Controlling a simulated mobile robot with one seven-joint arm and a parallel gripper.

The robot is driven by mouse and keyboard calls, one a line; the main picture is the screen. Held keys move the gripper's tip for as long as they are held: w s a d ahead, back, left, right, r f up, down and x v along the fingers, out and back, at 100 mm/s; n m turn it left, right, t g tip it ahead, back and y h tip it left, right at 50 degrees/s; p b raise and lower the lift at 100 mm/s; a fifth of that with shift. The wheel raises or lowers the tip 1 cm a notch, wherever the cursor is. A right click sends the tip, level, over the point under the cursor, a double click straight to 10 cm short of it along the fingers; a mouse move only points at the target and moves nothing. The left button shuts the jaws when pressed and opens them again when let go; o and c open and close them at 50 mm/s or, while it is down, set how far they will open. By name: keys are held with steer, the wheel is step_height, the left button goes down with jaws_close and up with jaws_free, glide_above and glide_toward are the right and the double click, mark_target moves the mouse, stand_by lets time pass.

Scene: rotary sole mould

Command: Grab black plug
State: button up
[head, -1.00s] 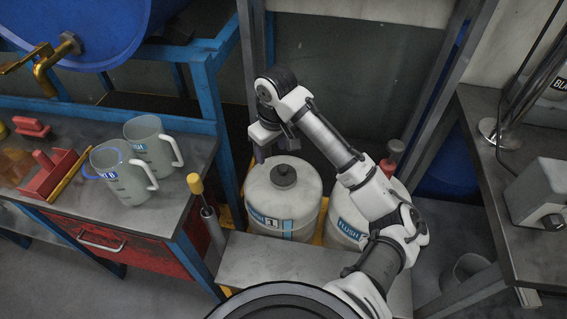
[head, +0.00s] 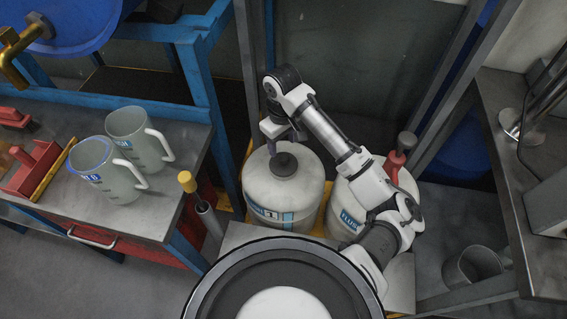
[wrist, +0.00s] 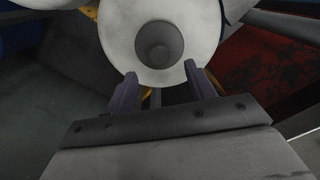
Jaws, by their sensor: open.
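The black plug (head: 283,164) is a dark grey round knob on top of a white container (head: 305,187) with a blue label marked 1. In the wrist view the plug (wrist: 159,45) appears straight ahead, just beyond the fingertips, centred on the pale container top (wrist: 118,38). My gripper (wrist: 160,74) is open and empty, with its two fingers apart on either side of the plug's line. In the head view my gripper (head: 276,136) hangs just behind the plug. Its fingers are mostly hidden there, and I cannot tell whether they touch anything.
A second white container (head: 342,205) with a red-and-grey fitting (head: 400,152) stands right, partly behind my arm. Two measuring jugs (head: 95,170) (head: 137,140) and a red tray (head: 35,167) sit on the left bench. A yellow-topped tool (head: 187,182) stands upright near the container.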

mark_target(283, 156)
step_height(283, 156, down, 6)
steer(key=shift+s+d+r+p, duration=0.1)
steer(key=shift+d+r+p, duration=0.1)
steer(key=shift+p, duration=0.35)
steer(key=shift+c, duration=0.3)
steer(key=shift+a, duration=0.1)
jaws_close()
